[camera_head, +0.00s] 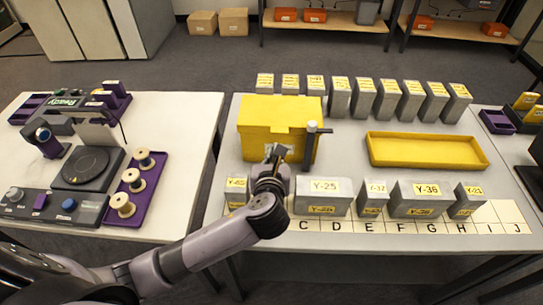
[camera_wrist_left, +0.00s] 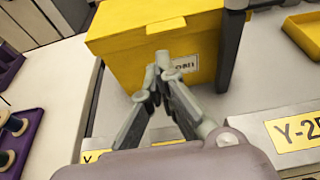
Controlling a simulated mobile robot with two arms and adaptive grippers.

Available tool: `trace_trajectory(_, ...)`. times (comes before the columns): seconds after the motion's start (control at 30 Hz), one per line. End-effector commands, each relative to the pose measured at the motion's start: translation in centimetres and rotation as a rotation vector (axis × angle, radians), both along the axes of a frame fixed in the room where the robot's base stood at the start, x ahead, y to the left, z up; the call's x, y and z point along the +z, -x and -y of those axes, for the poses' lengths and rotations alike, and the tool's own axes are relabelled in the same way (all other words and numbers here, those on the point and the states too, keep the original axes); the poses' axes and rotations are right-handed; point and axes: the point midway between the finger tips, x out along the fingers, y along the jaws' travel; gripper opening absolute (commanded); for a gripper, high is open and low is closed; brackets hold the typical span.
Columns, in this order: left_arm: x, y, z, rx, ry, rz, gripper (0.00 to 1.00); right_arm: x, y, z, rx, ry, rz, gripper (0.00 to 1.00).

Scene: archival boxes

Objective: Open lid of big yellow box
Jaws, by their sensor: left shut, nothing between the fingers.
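The big yellow box (camera_head: 263,126) stands on the grey table with its yellow lid (camera_head: 281,112) on, and it also shows in the left wrist view (camera_wrist_left: 125,66). A white label (camera_wrist_left: 184,64) is on its front face. My left gripper (camera_head: 277,150) is in front of the box, with its fingertips (camera_wrist_left: 162,58) together and empty. In the wrist view the tips overlap the box front beside the label; I cannot tell whether they touch it. A dark upright post with a pale top (camera_head: 311,141) stands at the box's front right corner. My right gripper is not in view.
Grey archival boxes labelled Y-25 (camera_head: 323,197) and Y-36 (camera_head: 421,199) stand in the front row with smaller ones. Several grey boxes (camera_head: 363,98) line the back. A shallow yellow tray (camera_head: 427,150) lies at right. A purple tray with spools (camera_head: 136,189) is on the left table.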

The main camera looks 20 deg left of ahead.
Motion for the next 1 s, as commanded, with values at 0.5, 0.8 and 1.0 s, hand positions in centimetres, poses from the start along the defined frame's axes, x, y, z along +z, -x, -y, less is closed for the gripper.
trace_trajectory(0.5, -2.0, -5.6, -1.6, 0.000, 0.000, 0.001, 0.00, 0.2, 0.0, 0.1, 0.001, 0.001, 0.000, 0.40)
trace_trajectory(0.8, -2.0, -5.6, -1.6, -0.001, 0.000, 0.002, 0.00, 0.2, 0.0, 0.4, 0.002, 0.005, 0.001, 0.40)
trace_trajectory(1.0, -1.3, -5.7, -1.6, -0.001, -0.001, 0.002, 0.00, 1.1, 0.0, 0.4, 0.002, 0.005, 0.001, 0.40)
